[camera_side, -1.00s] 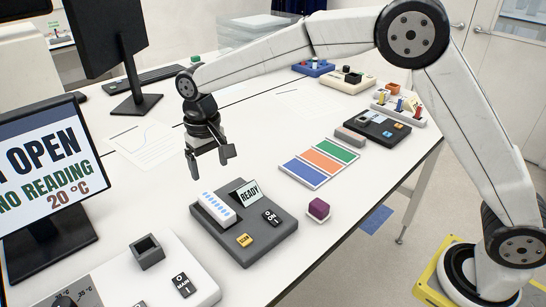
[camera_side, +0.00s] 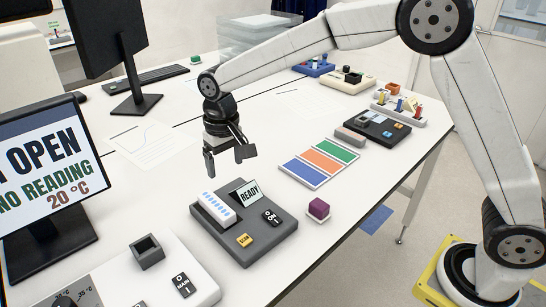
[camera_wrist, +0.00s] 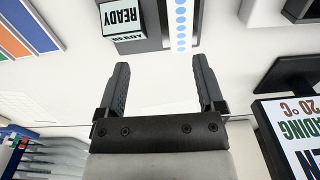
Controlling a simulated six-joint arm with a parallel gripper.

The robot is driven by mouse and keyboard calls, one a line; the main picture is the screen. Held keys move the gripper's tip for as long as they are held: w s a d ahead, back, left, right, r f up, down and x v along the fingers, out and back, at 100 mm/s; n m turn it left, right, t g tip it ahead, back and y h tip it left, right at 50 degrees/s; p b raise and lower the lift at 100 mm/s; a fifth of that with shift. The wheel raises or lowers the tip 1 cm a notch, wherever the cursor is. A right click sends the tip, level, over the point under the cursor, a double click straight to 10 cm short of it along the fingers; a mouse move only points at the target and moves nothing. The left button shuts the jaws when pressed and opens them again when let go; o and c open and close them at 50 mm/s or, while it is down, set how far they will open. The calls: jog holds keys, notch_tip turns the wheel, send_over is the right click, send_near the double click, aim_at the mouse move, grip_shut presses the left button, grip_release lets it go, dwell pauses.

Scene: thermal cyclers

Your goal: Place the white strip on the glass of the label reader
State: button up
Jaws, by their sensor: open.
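The white strip (camera_side: 217,207) with a row of blue dots lies lengthwise on the left part of a dark grey device, apparently the label reader (camera_side: 262,248). This has a tilted READY display (camera_side: 248,194). The glass cannot be made out; the strip may cover it. My gripper (camera_side: 228,160) is open and empty, above the table just behind the device, apart from the strip. In the wrist view, the fingers of my gripper (camera_wrist: 161,65) are spread over bare table, and the strip (camera_wrist: 181,25) is beyond them at the top edge.
A yellow button (camera_side: 244,240) and a black switch (camera_side: 271,217) sit on the device. A white unit (camera_side: 203,287) with a hollow grey block (camera_side: 149,251) is front left.

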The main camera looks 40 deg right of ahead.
jog(key=s+d+f+t, duration=0.1)
jog(key=s+d+f, duration=0.2)
jog(key=s+d, duration=0.5)
jog(key=s+d+f+t, duration=0.1)
jog(key=s+d+f, duration=0.2)
jog(key=s+d, duration=0.5)
jog(key=s, duration=0.4)
jog(key=shift+s, duration=0.25)
